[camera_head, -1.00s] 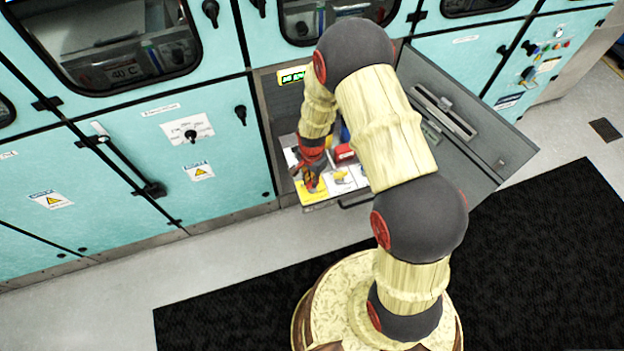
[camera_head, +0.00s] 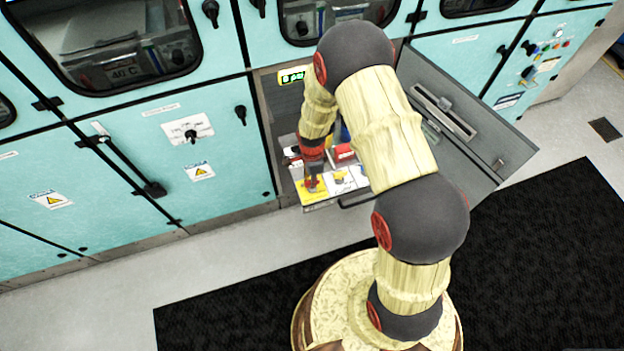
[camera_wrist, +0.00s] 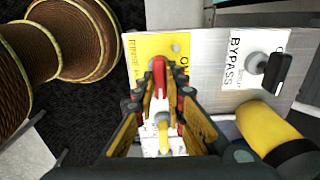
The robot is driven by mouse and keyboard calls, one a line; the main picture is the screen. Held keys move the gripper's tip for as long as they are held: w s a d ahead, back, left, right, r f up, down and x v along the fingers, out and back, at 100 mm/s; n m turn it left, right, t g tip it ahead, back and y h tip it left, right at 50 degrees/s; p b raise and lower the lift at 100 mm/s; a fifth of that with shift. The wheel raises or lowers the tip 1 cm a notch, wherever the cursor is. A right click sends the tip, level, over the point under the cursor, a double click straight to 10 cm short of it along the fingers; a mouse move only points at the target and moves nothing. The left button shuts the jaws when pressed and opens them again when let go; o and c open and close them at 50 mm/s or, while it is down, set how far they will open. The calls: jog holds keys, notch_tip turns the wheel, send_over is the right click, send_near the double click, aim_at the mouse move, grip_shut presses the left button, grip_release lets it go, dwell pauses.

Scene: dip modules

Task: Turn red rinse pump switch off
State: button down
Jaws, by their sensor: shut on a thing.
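The red rinse pump switch (camera_wrist: 158,76) stands on a yellow label plate (camera_wrist: 145,45) in the wrist view. The plate reads "RINSE" and "ON", partly covered. My gripper (camera_wrist: 160,98) is around the red switch, with a finger on each side, and is shut on it. The fingers hide the switch's lower part, and its exact position is hard to tell. In the head view my gripper (camera_head: 313,183) is at the yellow plate (camera_head: 305,196) on the panel's front left; the switch itself is too small to make out there.
A black lever switch (camera_wrist: 270,66) beside a "BYPASS" label is right of the gripper. A yellow cylinder with a black end (camera_wrist: 268,130) is close on the right. The open grey door (camera_head: 470,120) bounds the panel on the right. Teal cabinets (camera_head: 130,160) stand to the left.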

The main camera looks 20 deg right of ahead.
dwell(0.3)
jog(key=c, duration=1.8)
grip_release()
jog(key=shift+c, duration=0.2)
notch_tip(320, 180, up, 12)
